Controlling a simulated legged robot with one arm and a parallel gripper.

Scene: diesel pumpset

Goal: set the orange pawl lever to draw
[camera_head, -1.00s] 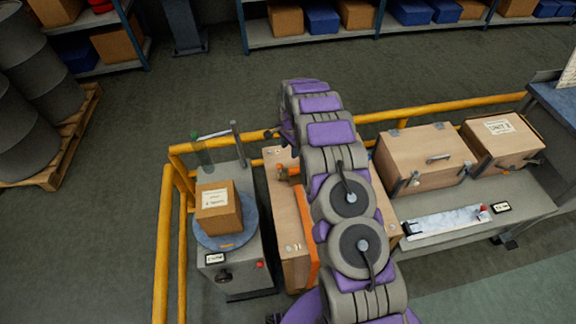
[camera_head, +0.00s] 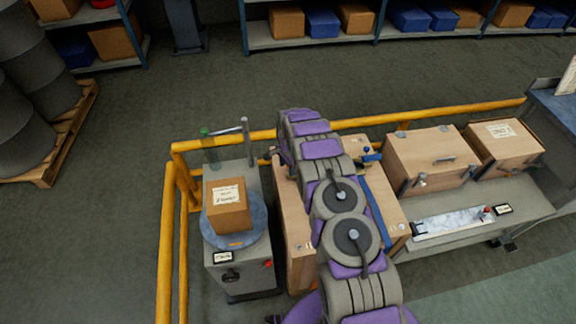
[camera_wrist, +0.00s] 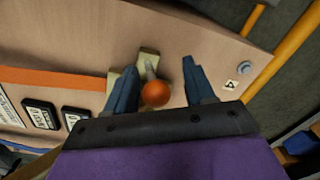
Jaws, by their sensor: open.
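In the wrist view, the orange pawl lever (camera_wrist: 155,93) shows as a round orange knob on a short pale stem, over a pale plate on a wooden panel (camera_wrist: 200,40). My gripper (camera_wrist: 159,68) is open, with one dark blue finger on each side of the lever. The knob sits between the fingers, closer to the left one; I cannot tell whether either touches it. Two dark label plates (camera_wrist: 56,117) lie left of the lever, too slanted to read. In the head view my arm hides the orange lever and my gripper.
A blue lever (camera_head: 370,154) and blue strip (camera_head: 375,211) show right of my arm. A boxed turntable (camera_head: 247,239) stands to the left. Yellow rails (camera_head: 168,240) run left and behind.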

